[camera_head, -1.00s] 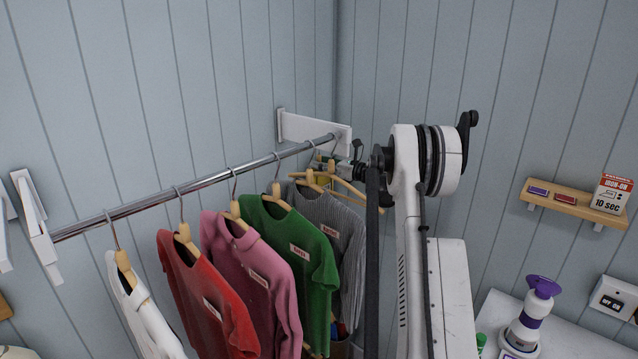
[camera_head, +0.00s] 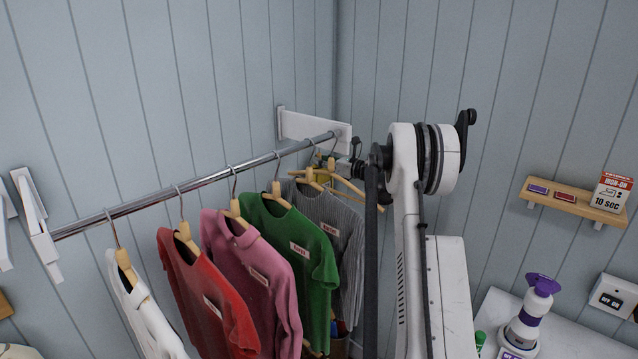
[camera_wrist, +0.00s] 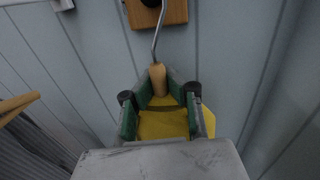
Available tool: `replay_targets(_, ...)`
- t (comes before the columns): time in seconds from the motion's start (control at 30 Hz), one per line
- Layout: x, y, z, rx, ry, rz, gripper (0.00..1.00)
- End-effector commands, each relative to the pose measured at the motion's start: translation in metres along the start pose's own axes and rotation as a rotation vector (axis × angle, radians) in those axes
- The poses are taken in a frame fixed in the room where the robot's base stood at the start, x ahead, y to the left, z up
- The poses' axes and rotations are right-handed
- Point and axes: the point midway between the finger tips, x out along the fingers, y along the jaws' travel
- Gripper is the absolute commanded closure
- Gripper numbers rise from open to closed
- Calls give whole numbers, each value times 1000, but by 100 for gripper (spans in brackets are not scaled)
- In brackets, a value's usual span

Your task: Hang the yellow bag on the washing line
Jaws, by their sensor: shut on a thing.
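In the wrist view my gripper (camera_wrist: 160,101) is shut on the yellow bag (camera_wrist: 163,125), whose yellow cloth shows between and beside the green-sided fingers. A light wooden hanger neck (camera_wrist: 158,78) with a bent metal hook rises from between the fingers; the hook's top is out of view. The washing line is a metal rail (camera_head: 205,181) with clothes on hangers. I cannot tell whether the bag's hook touches the rail.
White (camera_head: 140,310), red (camera_head: 205,300), pink (camera_head: 255,265), green (camera_head: 300,250) and grey (camera_head: 340,235) garments hang along the rail. An empty-looking wooden hanger (camera_head: 350,188) is close to my gripper. A white bracket (camera_head: 305,127) holds the rail's far end. A wooden wall block (camera_wrist: 170,13) is ahead.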

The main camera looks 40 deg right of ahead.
Motion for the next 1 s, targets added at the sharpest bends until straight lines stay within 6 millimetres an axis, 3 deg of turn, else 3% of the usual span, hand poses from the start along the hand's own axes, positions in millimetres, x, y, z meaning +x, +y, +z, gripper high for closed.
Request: replay_targets(1.0, -1, -5, 21, 0, 0, 0, 100)
